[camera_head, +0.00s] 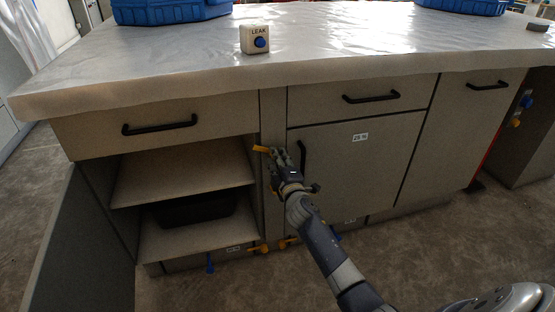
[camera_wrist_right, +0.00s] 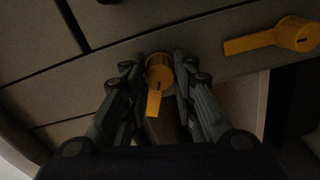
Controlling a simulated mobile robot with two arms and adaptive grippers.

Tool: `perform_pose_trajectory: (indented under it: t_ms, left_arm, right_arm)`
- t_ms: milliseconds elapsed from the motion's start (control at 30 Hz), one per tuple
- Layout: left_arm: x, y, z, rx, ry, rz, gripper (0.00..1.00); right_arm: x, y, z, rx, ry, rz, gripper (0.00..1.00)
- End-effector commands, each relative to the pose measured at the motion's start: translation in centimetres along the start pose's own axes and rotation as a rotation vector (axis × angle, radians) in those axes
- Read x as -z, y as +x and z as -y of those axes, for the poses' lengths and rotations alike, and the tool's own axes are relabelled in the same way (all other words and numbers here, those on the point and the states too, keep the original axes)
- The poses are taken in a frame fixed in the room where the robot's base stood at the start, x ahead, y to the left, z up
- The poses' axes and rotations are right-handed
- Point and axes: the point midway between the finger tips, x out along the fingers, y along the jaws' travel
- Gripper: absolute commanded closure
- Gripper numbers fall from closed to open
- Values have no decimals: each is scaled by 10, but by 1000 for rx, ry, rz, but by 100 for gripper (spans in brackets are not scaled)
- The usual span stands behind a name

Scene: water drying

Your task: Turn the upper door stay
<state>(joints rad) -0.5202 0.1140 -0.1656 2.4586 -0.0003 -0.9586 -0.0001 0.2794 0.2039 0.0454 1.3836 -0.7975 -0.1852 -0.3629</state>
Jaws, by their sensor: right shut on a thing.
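My right gripper (camera_head: 281,158) reaches the cabinet front beside the post between the open shelves and the right-hand door. In the right wrist view its two fingers stand on either side of a yellow stay (camera_wrist_right: 158,76), shut on its round knob, with the short lever showing between them. This stay is mostly hidden by the gripper in the head view. A second yellow stay (camera_wrist_right: 270,38) sits apart at the upper right of the wrist view. In the head view a yellow lever (camera_head: 262,149) shows just left of the fingers. My left gripper is not in view.
The closed door (camera_head: 360,170) with a black vertical handle (camera_head: 302,157) is right of the gripper. Open shelves (camera_head: 185,175) hold a dark bin (camera_head: 195,210). Lower yellow stays (camera_head: 262,248) are near the floor. A LEAK button box (camera_head: 254,39) stands on the wet counter (camera_head: 180,60).

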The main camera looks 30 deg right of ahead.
Motion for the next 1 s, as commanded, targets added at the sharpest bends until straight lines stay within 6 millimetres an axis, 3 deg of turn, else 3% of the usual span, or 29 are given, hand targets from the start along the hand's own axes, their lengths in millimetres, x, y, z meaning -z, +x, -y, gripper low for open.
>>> perform_pose_trajectory:
  t_ms: [500,1000]
  left_arm:
    - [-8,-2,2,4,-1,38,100]
    - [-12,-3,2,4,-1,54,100]
  right_arm:
    - [0,0,2,2,-381,0,100]
    - [0,0,2,2,-476,0,100]
